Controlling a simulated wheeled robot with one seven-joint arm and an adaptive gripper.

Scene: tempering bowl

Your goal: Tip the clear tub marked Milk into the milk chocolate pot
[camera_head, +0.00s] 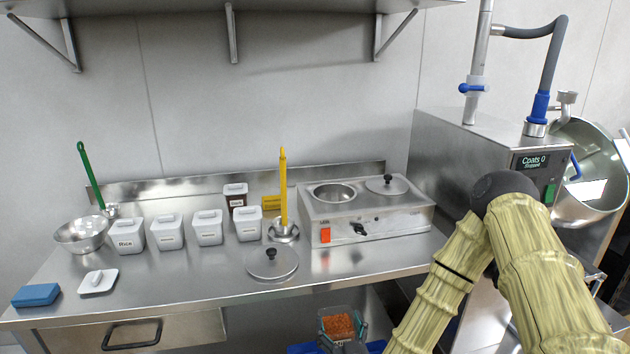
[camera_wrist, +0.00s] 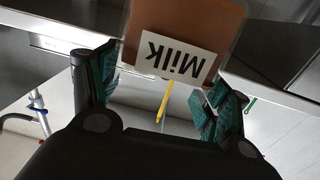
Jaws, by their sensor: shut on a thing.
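The clear tub (camera_head: 338,326), with orange-brown contents, is low in front of the counter in the head view. In the wrist view the tub (camera_wrist: 200,18) bears a white label reading Milk, seen upside down. My gripper (camera_head: 343,338) is shut on it, and its teal-padded fingers show on either side in the wrist view (camera_wrist: 158,88). A steel two-pot warmer (camera_head: 365,228) stands on the counter. Its left pot (camera_head: 334,193) is open and its right pot (camera_head: 387,185) has a lid on. I cannot read which pot is milk chocolate.
A loose lid (camera_head: 271,264) lies on the counter before a yellow-handled tool (camera_head: 283,190) standing in a steel holder. White bins (camera_head: 167,231), a steel bowl (camera_head: 82,235) and a blue sponge (camera_head: 35,295) are left. A coating machine (camera_head: 480,150) stands right.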

